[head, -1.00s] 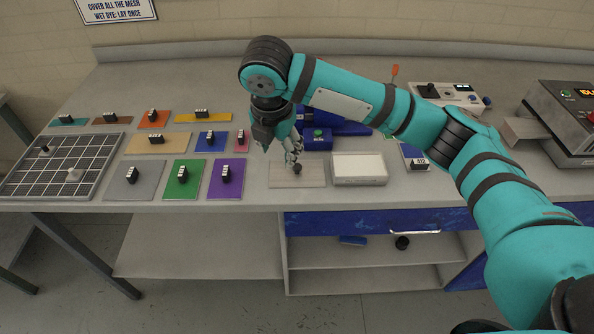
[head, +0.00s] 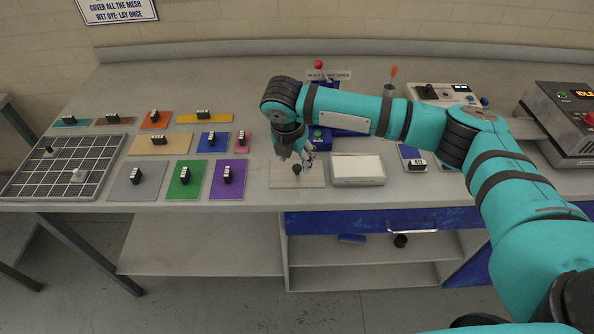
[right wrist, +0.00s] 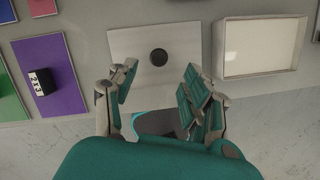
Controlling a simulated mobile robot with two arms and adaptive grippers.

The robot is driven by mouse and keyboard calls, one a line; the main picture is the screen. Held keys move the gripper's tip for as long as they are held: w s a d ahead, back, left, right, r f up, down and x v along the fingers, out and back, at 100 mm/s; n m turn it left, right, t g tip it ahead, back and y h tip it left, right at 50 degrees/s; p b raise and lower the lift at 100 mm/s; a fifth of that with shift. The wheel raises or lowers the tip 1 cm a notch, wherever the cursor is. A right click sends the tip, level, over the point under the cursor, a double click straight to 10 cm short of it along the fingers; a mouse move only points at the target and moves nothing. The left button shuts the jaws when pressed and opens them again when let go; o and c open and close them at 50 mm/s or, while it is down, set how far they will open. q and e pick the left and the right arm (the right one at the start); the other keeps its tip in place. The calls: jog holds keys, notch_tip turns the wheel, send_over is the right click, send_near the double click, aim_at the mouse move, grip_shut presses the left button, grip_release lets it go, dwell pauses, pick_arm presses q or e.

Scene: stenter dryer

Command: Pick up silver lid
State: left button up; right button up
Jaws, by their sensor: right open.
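The silver lid (head: 284,180) is a flat, pale grey square plate with a round black knob, lying near the front edge of the bench. In the right wrist view the lid (right wrist: 182,80) lies flat beyond my fingers, its dark knob (right wrist: 158,57) a little above the gap between them. My right gripper (head: 303,159) is open and empty, just above and behind the knob in the head view. Its spread fingers also show in the right wrist view (right wrist: 155,90), with nothing between them. My left gripper is out of view.
A white-topped tray (head: 358,170) stands just right of the lid. A purple panel (head: 226,190) with a black numbered block lies to its left. A blue device (head: 318,140) with a red-ball lever stands behind. A wire grid (head: 60,180) lies far left.

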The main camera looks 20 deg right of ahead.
aim_at(297, 167)
jog(key=shift+w+d+f, duration=0.1)
jog(key=shift+w+f, duration=0.05)
jog(key=shift+f, duration=0.2)
jog(key=p+x, duration=0.1)
jog(key=x, duration=0.3)
jog(key=shift+w+f, duration=0.1)
jog(key=shift+w, duration=0.15)
jog(key=shift+c, duration=0.2)
grip_shut()
